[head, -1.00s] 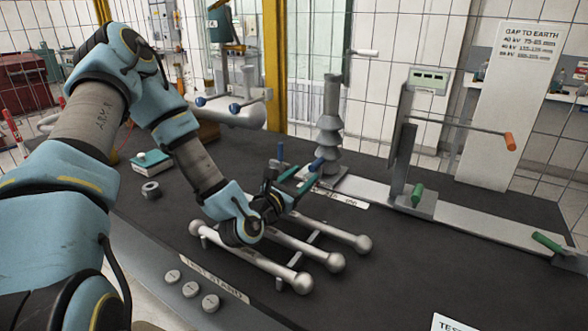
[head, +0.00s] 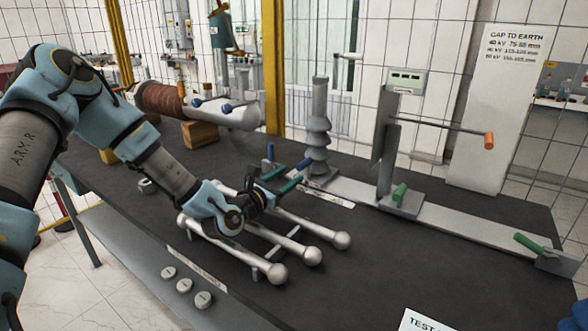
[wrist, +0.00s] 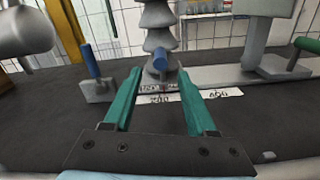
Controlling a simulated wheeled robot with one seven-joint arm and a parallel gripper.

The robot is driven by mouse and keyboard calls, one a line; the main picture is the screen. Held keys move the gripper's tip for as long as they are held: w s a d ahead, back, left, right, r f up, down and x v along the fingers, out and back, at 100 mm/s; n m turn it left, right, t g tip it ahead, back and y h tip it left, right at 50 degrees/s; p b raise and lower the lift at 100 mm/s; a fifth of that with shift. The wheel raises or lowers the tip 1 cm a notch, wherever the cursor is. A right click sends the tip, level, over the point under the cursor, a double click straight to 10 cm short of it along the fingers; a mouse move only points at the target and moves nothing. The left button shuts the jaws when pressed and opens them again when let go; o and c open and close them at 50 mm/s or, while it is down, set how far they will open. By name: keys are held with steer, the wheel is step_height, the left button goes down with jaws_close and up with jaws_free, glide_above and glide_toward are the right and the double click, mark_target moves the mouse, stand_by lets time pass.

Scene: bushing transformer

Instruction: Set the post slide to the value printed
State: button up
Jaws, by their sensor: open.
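A white printed strip (head: 328,194) lies along the rail's front. My gripper (head: 296,176) is open and empty, with teal fingers, in front of the insulator and strip. In the wrist view the fingers (wrist: 160,82) frame the strip.
Metal rods with ball ends (head: 285,238) lie below and beside my gripper. A placard (head: 508,110) lists gap values by kV. A white card (head: 428,323), cut off, lies at the front edge. A second green handle (head: 528,242) is at the rail's right end.

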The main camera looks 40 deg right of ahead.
mark_target(298, 169)
steer(key=shift+p+x, duration=0.9)
steer(key=shift+x, duration=2.2)
jaws_close()
